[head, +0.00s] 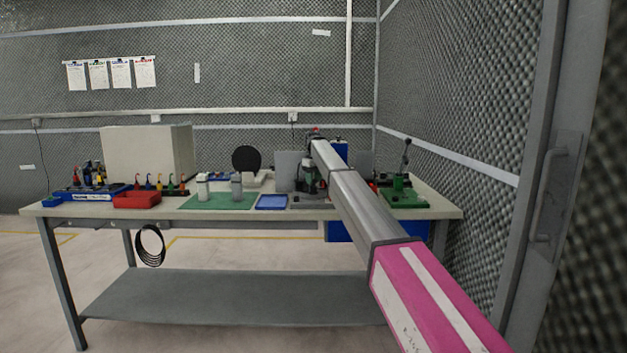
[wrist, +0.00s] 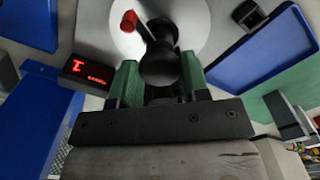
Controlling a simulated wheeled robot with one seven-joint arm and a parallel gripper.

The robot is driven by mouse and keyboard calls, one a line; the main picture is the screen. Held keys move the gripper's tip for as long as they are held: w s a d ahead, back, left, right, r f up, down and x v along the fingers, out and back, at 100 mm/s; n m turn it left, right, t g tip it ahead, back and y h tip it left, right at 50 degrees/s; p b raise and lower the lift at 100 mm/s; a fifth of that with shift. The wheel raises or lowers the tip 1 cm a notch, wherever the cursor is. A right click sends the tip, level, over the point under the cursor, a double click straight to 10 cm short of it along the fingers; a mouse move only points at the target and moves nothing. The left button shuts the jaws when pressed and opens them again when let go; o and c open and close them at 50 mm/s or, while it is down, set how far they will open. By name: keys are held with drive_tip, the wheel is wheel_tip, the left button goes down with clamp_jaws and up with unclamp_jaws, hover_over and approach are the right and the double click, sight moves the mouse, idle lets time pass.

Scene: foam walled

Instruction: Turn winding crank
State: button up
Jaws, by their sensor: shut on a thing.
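In the wrist view, the winding crank shows as a black round knob (wrist: 160,66) on a dark arm, in front of a pale disc (wrist: 193,22). A red piece (wrist: 128,21) stands out at the disc's upper left. My gripper (wrist: 161,78) has green fingers, one on each side of the knob, and is shut on it. A small black counter (wrist: 86,74) with red digits sits left of the fingers. In the head view my arm reaches to the bench (head: 430,208); the crank cannot be made out there.
A blue tray (head: 271,202) and a green mat (head: 218,201) lie left of the work spot. A red bin (head: 137,199) is farther left. A green lever press (head: 403,190) stands at the right end, near the foam wall (head: 455,90).

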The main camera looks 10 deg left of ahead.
drive_tip(key=shift+n, duration=13.9)
drive_tip(key=shift+n, duration=0.4)
drive_tip(key=o, duration=0.9)
wheel_tip(320, 180, up, 11)
drive_tip(key=shift+f, duration=0.1)
